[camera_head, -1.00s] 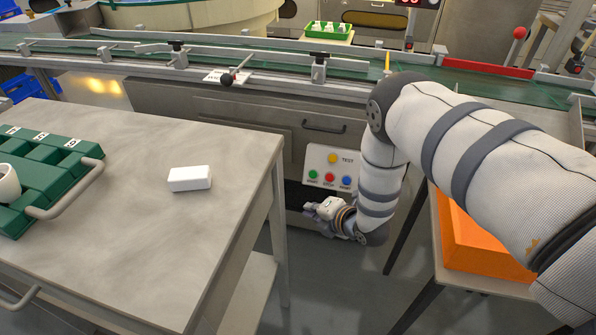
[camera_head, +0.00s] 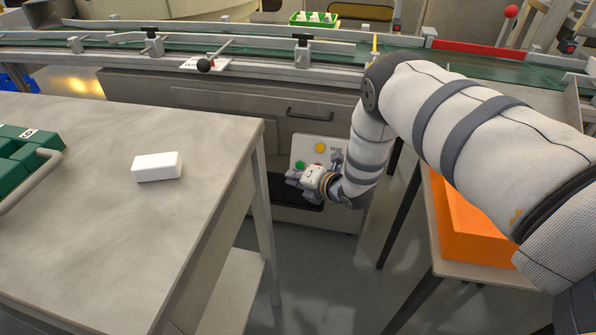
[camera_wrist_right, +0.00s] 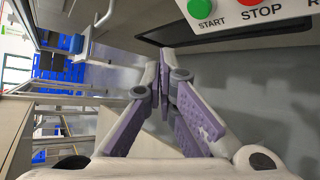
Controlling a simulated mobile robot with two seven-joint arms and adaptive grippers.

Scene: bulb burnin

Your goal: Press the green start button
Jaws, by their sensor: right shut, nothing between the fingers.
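The green start button (camera_head: 300,165) sits on a pale control panel (camera_head: 330,146) on the front of the grey machine under the conveyor. In the right wrist view, the green button (camera_wrist_right: 199,8) is at the top edge, above the word START, with the red STOP button (camera_wrist_right: 250,2) to its right. My right gripper (camera_wrist_right: 164,62) is shut and empty, its fingertips below the panel and a little left of the button, not touching it in that view. In the head view, my right gripper (camera_head: 292,179) covers the panel's lower part. My left gripper is not in view.
An orange bin (camera_head: 465,225) is on a stand at right. A dark recess (camera_head: 282,190) lies below the panel. Open floor lies between the tables.

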